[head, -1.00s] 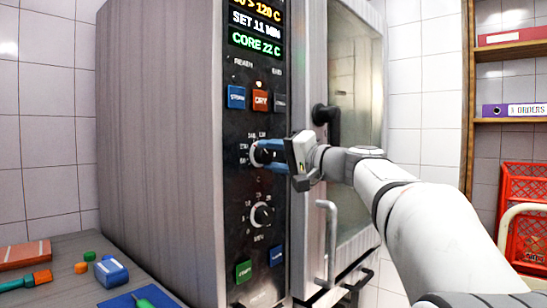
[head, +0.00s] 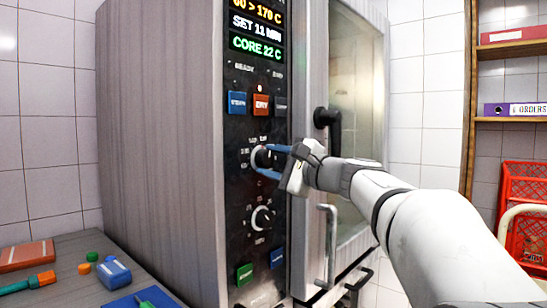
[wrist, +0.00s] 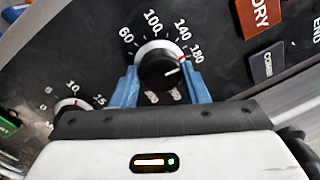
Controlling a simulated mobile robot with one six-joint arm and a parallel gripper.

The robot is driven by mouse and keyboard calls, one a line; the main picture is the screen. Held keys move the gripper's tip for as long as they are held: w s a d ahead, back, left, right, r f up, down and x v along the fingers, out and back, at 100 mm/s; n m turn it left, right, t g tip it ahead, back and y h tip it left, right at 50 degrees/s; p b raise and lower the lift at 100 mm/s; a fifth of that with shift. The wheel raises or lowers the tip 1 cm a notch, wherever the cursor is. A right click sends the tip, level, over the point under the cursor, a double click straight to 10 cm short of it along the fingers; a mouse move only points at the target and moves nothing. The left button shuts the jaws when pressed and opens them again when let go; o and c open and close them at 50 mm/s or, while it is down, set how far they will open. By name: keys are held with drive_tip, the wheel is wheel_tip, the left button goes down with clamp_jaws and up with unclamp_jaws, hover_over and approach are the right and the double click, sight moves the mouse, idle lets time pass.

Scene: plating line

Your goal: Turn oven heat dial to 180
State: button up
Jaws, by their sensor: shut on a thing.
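The oven (head: 160,150) stands upright with a dark control panel. Its heat dial (wrist: 160,66) is a black knob with a silver ring, ringed by numbers including 60, 100, 140 and 180. In the wrist view the knob's pointer line aims near a red mark just below 180. My gripper (head: 264,160) is shut on the heat dial, with blue fingers on either side of the knob. The display (head: 256,25) at the panel's top reads about 60 > 170 C, SET 11 MIN and CORE 22 C; the top line is partly cut off.
A second dial (head: 262,218), for minutes, sits below. Coloured buttons (head: 261,104) lie above the heat dial. The oven door handle (head: 328,245) stands right of the panel. A side counter (head: 60,260) holds small items. Shelves and a red crate (head: 524,210) are at right.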

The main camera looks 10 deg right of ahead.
drive_tip(key=shift+m, duration=0.6)
drive_tip(key=shift+p, duration=0.3)
drive_tip(key=o, duration=1)
drive_tip(key=shift+c, duration=0.2)
drive_tip(key=v, duration=0.7)
drive_tip(key=shift+s, duration=0.35)
drive_tip(key=shift+d, duration=0.15)
